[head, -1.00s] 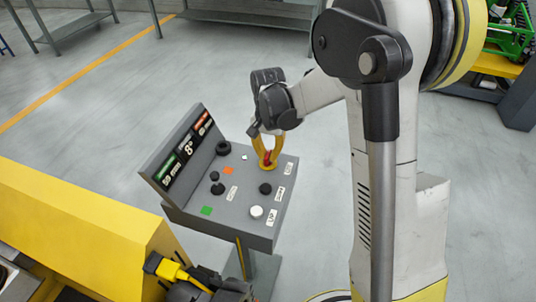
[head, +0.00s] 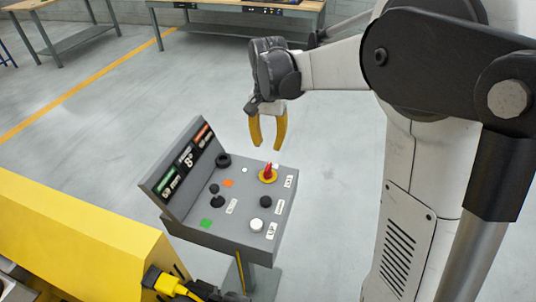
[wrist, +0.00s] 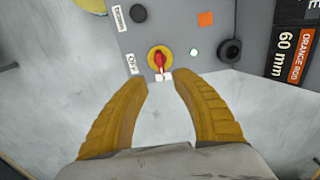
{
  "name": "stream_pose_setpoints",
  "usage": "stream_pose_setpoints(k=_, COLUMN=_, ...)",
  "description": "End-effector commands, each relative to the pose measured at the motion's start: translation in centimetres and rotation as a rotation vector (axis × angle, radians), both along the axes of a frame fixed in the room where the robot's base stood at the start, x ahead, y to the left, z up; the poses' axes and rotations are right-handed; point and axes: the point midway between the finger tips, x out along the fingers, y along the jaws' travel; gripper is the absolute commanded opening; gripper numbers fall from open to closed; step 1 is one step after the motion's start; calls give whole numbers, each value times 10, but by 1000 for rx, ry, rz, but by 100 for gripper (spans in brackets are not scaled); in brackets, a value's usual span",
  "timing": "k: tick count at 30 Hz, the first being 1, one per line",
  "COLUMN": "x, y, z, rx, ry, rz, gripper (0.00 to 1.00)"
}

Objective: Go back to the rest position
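My gripper (head: 268,143) hangs above the grey control panel in the head view, its two yellow fingers apart and nothing between them. In the wrist view the fingers (wrist: 160,80) are spread, with floor showing between them. The gripper is clear of the switch.
A yellow machine body (head: 80,225) stands at the left. Workbenches (head: 235,20) are at the back. Open floor lies between.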

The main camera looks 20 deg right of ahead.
Motion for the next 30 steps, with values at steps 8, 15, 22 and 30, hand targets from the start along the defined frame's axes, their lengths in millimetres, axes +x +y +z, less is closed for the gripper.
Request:
stream_pose_setpoints(k=8, x=0, y=0, z=14, rx=0, ry=0, rz=0, gripper=32)
stream_pose_setpoints(k=15, x=0, y=0, z=14, rx=0, ry=0, rz=0, gripper=32)
stream_pose_setpoints(k=22, x=-10, y=0, z=22, rx=0, ry=-26, rz=25, gripper=32)
stream_pose_setpoints(k=30, x=-82, y=1, z=64, rx=-27, ry=-230, rz=231, gripper=32)
